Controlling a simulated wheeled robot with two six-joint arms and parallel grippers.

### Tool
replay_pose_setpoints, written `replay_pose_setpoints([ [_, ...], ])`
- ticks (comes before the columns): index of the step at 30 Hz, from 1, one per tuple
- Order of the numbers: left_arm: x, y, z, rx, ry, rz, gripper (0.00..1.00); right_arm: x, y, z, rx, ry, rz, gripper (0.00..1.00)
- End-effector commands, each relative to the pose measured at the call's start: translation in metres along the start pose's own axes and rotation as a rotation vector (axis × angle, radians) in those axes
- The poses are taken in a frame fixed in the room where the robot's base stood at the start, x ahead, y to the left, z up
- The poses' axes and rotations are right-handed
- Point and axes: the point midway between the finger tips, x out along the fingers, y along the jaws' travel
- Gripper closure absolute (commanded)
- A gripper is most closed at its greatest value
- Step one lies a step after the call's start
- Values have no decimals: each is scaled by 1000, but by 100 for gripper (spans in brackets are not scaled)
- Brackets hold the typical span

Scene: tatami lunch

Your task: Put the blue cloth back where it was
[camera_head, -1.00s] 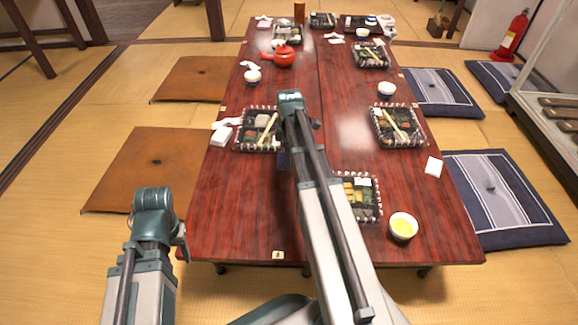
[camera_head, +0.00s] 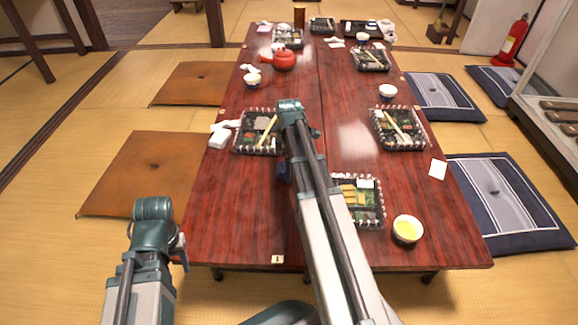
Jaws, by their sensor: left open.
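I cannot make out the blue cloth for certain. A small dark blue patch (camera_head: 282,172) shows at the left edge of my right arm, above the table (camera_head: 235,215); I cannot tell whether it is cloth or part of my arm. My left gripper (camera_head: 180,248) is at the lower left, beside the table's near left corner, mostly hidden behind its own arm; it is open and holds nothing that I can see. My right arm reaches over the near middle of the table, and its gripper is hidden behind it.
Lunch boxes stand along the table, including a left one (camera_head: 257,131), a right one (camera_head: 398,128) and a near one (camera_head: 362,200) partly behind my right arm. A tea cup (camera_head: 407,229) stands near the front edge. A red teapot (camera_head: 284,60) is farther back. Floor cushions lie alongside.

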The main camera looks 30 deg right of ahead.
Motion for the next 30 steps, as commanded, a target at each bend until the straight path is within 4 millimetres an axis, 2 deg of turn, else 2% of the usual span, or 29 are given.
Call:
replay_pose_setpoints([
  [8,-4,0,0,0,0,0,50,-4,0,0,0,0,0,0],
  [14,-21,-2,1,0,-1,0,50,-21,0,0,0,0,0,0],
  [30,-99,-10,6,12,-3,0,50,-100,0,0,0,0,0,0],
])
